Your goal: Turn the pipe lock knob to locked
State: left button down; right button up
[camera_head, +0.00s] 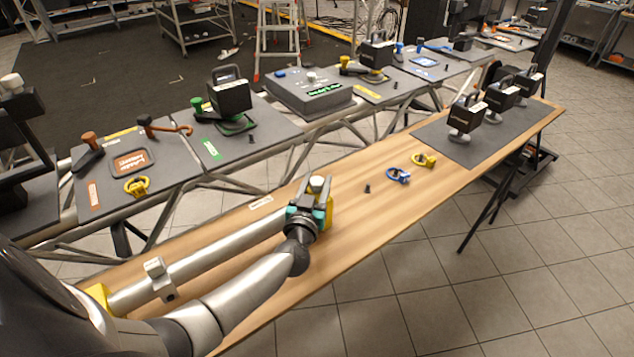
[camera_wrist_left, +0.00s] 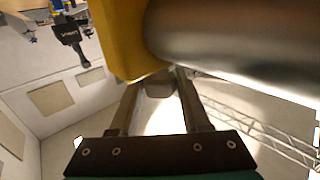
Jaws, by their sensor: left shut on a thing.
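A silver pipe (camera_head: 215,258) lies along the wooden table between a yellow end piece (camera_head: 97,295) at the near left and another yellow end piece (camera_head: 328,212) at my gripper. The pipe and far yellow end piece also fill the top of the left wrist view, as the pipe (camera_wrist_left: 235,45) and yellow part (camera_wrist_left: 120,40). My left gripper (camera_head: 312,197) is at this far end. In the wrist view, its fingers (camera_wrist_left: 158,100) are shut on a small grey piece (camera_wrist_left: 158,88), which looks like the lock knob. Its locked or unlocked marking cannot be read. My right gripper is not in view.
The wooden table (camera_head: 350,235) has a blue ring clamp (camera_head: 397,175) and a yellow one (camera_head: 424,160) beyond the gripper. A dark mat (camera_head: 455,147) with several black devices lies at its right end. A truss bench with panels runs behind.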

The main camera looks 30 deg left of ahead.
pick_arm(q)
jog(key=shift+a+m+h+b, duration=0.1)
jog(key=shift+m+h+b, duration=0.3)
jog(key=shift+m+h, duration=0.5)
jog(key=shift+f+m+t+h+b, duration=0.15)
jog(key=shift+m+t+h+b, duration=0.3)
jog(key=shift+h+b, duration=0.55)
jog(key=shift+m+h+b, duration=0.45)
jog(key=shift+h+b, duration=0.05)
jog(key=shift+h, duration=0.4)
jog(key=shift+c, duration=1.8)
grip_release()
jog(key=shift+s, duration=0.1)
jog(key=s+p, duration=0.3)
jog(key=s, duration=1.2)
